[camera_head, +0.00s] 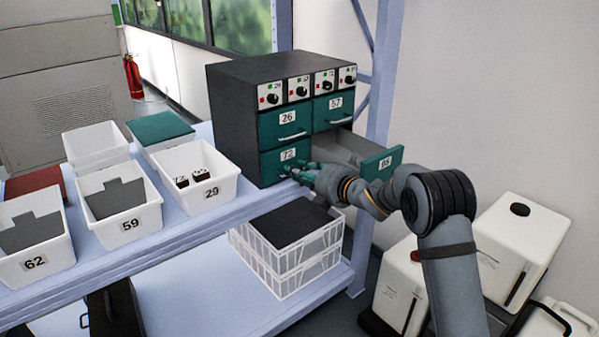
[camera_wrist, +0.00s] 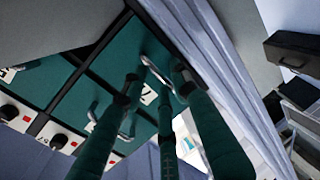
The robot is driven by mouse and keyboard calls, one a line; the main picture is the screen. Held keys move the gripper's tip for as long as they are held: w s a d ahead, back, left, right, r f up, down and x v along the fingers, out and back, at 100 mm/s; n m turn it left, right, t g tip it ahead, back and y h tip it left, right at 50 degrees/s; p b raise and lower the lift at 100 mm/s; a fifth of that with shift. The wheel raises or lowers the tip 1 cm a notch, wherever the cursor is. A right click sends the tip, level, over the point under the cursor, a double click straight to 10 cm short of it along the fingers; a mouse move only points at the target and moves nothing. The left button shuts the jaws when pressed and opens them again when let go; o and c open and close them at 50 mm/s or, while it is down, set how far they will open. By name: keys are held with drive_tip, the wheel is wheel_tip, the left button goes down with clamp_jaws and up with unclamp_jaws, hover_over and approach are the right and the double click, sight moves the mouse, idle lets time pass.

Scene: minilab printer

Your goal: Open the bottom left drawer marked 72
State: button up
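The teal bottom left drawer marked 72 (camera_head: 272,168) is shut in the dark cabinet (camera_head: 232,105). Its face also shows in the wrist view (camera_wrist: 145,45), with a metal handle (camera_wrist: 153,70) and part of its white label (camera_wrist: 148,95). My gripper (camera_head: 303,172) is in front of this drawer, at its handle side. In the wrist view, my gripper's green fingers (camera_wrist: 160,85) are spread apart, with the tips close to the handle. Whether they touch it is unclear. The fingers hide part of the handle in the head view.
The bottom right drawer (camera_head: 382,163) is pulled out, close beside my gripper. Drawers 26 (camera_head: 287,122) and 57 (camera_head: 334,108) above are shut. White bins, including bin 29 (camera_head: 212,190), stand left on the bench. A shelf post (camera_head: 384,70) rises behind the open drawer.

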drive_tip(key=c, duration=0.6)
clamp_jaws()
